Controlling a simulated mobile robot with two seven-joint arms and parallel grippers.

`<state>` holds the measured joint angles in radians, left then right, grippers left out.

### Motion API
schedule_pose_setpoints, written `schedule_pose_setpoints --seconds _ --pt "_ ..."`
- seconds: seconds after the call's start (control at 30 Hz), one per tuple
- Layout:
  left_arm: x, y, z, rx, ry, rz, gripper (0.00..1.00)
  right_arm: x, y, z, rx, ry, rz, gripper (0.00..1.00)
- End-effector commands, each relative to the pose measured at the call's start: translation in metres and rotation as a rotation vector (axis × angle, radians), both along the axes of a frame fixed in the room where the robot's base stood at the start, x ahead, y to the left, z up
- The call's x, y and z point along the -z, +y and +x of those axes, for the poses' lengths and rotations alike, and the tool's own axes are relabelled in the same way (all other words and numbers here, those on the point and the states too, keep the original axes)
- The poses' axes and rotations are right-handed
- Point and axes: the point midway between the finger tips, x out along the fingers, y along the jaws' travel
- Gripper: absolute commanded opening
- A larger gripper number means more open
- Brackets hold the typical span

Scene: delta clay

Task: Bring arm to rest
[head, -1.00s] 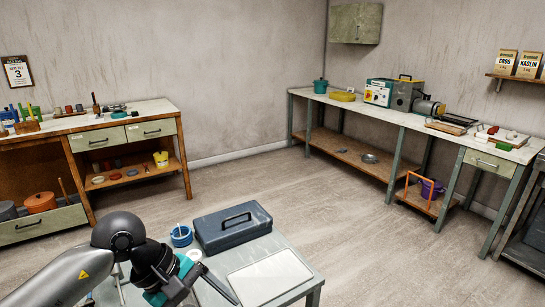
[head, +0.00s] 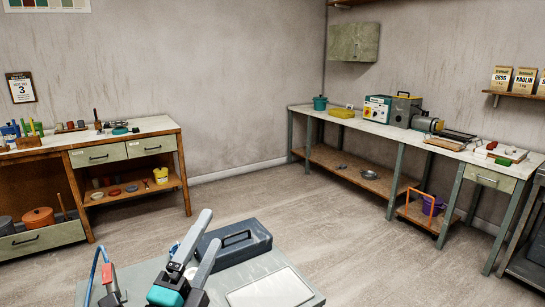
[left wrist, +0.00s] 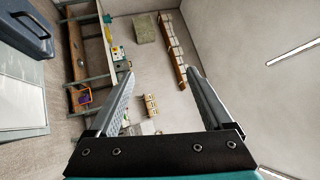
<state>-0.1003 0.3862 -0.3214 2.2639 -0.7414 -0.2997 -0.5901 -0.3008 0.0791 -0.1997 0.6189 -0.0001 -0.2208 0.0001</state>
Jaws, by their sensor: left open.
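My left gripper (head: 210,228) is at the bottom of the head view, in front of the near table. Its two grey fingers point up and to the right and are spread apart with nothing between them. In the left wrist view the gripper (left wrist: 160,73) is also open and empty, with the far walls and shelves of the room behind its fingers. My right gripper is in neither view.
The near table (head: 222,277) bears a dark blue toolbox (head: 240,248) close behind the gripper and a white board (head: 270,290). A wooden bench (head: 165,125) stands left, a long grey workbench (head: 345,122) right. The floor (head: 320,220) between is clear.

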Motion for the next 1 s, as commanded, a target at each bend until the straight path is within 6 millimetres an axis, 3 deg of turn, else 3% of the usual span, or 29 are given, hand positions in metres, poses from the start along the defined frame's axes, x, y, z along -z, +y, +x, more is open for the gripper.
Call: schedule_pose_setpoints --seconds 0.1,0.27,0.4,0.5,0.7,0.83,1.0 --pt "0.048 0.035 -0.004 -0.123 0.253 -0.264 0.84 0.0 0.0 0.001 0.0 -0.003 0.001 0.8" --pt "0.124 0.066 -0.032 -0.302 0.588 -0.592 0.84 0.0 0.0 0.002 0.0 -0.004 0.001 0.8" --pt "0.189 0.076 -0.079 -0.471 0.876 -0.844 0.84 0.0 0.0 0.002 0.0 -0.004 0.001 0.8" --pt "0.223 0.075 -0.118 -0.585 1.052 -0.981 0.84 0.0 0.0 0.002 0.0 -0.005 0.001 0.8" --pt "0.264 0.063 -0.191 -0.786 1.335 -1.167 0.84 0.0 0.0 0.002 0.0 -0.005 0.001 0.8" --pt "0.279 0.053 -0.235 -0.905 1.489 -1.248 0.84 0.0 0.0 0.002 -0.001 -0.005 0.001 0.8" --pt "0.321 0.053 -0.222 -0.91 1.491 -1.228 0.84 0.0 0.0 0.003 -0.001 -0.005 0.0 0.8"
